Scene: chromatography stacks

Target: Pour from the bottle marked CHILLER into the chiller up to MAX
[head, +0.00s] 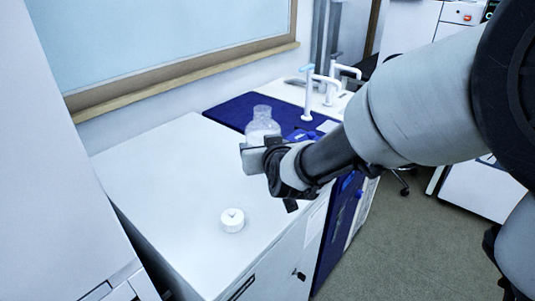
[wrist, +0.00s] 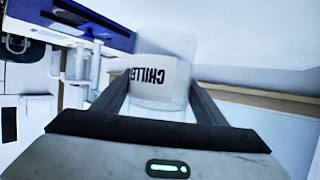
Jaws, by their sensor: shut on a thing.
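The bottle marked CHILLER (wrist: 160,75) is clear with a white label, and the word reads upside down in the wrist view. My gripper (wrist: 160,100) is shut on it, with one dark finger on each side. In the head view the bottle (head: 262,122) stands about upright above the white worktop, near the blue section, and my gripper (head: 262,158) covers its lower part. Its neck looks open. I cannot tell whether its base touches the surface. A white round cap (head: 232,220) lies on the worktop nearer the front. I cannot tell which unit is the chiller.
The white worktop (head: 165,190) is mostly clear. A dark blue surface (head: 232,112) lies behind the bottle, with white taps (head: 308,95) at a sink beyond. A wood-framed window or board (head: 190,60) is on the back wall. Grey floor (head: 420,220) is open at right.

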